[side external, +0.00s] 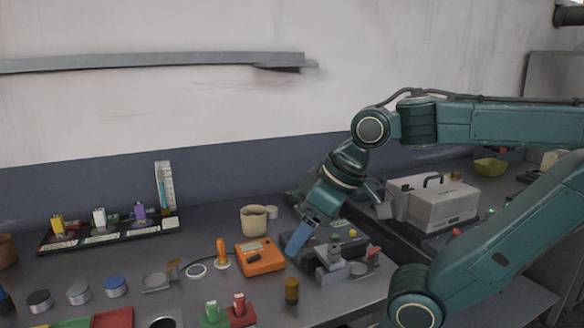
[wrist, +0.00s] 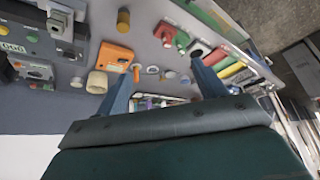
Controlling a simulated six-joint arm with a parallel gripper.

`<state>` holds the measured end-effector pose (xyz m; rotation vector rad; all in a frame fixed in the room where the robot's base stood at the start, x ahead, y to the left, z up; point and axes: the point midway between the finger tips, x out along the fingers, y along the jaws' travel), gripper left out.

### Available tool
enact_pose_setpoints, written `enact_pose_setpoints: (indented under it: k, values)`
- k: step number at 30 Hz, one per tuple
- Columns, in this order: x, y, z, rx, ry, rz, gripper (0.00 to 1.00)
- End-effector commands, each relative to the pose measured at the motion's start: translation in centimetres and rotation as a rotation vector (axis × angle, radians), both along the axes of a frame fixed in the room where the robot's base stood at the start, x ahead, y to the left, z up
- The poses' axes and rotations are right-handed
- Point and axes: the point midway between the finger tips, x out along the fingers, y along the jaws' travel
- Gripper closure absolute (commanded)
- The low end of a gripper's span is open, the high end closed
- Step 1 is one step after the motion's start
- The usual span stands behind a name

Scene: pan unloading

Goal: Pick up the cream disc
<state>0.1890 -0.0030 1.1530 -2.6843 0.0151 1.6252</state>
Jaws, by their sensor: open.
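A small pale disc (side external: 271,212), perhaps the cream disc, lies beside the cream cup (side external: 253,220) in the side view. A white-rimmed round piece (side external: 196,271) lies nearer the front, left of the orange meter (side external: 260,257); I cannot tell for sure which is the cream disc. My gripper (side external: 293,244) points down and left above the bench, just right of the orange meter. In the wrist view my gripper (wrist: 162,68) has its two blue fingers wide apart, with nothing held between them. A pale round piece (wrist: 152,69) shows beyond the gap.
Black, grey and blue round pieces (side external: 115,287) stand at the front left. A rack with coloured blocks (side external: 110,230) is at the back left. A dark device with knobs (side external: 335,255) sits right of my gripper. A grey case (side external: 433,202) stands farther right. Bare bench lies left of the cup.

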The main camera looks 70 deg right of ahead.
Motion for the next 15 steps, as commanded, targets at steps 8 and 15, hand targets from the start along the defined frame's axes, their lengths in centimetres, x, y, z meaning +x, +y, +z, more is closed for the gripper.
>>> enact_pose_setpoints:
  k: [8, 15]
  values:
    - [4.4, -1.7, 2.9, -0.004, 0.042, -0.048, 0.3]
    - [9.4, -4.5, 5.1, -0.005, 0.084, -0.094, 0.3]
